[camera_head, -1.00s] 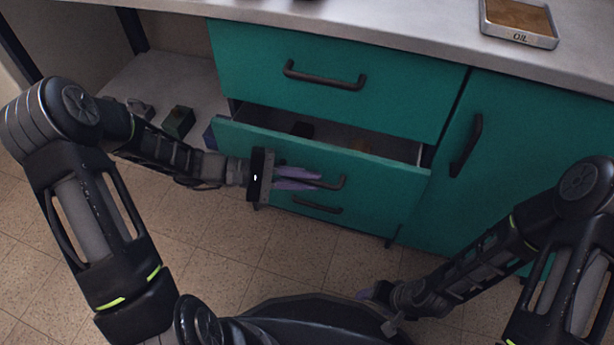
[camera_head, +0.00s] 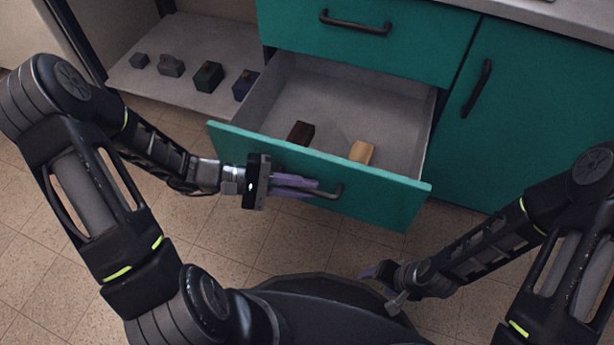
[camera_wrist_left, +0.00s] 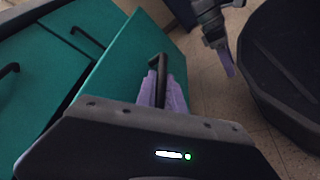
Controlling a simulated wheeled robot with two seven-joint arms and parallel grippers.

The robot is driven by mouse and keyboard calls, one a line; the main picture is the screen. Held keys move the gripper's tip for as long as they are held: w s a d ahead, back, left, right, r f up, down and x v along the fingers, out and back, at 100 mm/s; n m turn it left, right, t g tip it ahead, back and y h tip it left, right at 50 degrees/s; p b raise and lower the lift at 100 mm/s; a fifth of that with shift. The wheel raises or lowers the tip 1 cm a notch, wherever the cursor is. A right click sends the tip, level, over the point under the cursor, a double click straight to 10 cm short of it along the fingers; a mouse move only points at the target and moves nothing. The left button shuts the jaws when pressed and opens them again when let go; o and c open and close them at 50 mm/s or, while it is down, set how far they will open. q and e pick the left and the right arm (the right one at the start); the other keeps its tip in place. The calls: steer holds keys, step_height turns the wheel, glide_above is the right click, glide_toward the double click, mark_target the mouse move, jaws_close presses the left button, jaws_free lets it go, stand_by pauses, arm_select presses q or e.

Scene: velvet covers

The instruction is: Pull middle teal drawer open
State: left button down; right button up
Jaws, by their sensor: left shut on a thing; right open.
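The middle teal drawer (camera_head: 262,143) stands well out from the cabinet, and its grey inside shows. It holds a dark brown block (camera_head: 300,133) and a tan block (camera_head: 361,152). My left gripper (camera_head: 312,188) is shut on the drawer's dark handle (camera_head: 338,191). In the left wrist view its purple fingers (camera_wrist_left: 163,92) close around the handle (camera_wrist_left: 157,66), on the teal drawer front (camera_wrist_left: 125,65). My right gripper (camera_head: 372,270) is open and empty, low in front of the drawer, apart from it.
The upper teal drawer (camera_head: 420,40) is shut. A teal door (camera_head: 530,120) is shut at the right. An open shelf (camera_head: 185,50) at the left holds several small blocks, among them a green one (camera_head: 208,76). Tiled floor (camera_head: 200,240) lies clear below.

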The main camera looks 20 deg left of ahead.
arm_select(q)
steer(key=shift+s, duration=0.15)
steer(key=c, duration=1.7)
jaws_free()
steer(key=shift+a+r, duration=0.15)
steer(key=shift+a, duration=0.4)
steer(key=p+v, duration=0.2)
steer(key=v, duration=0.4)
steer(key=shift+s+a, duration=0.2)
steer(key=shift+a, duration=0.15)
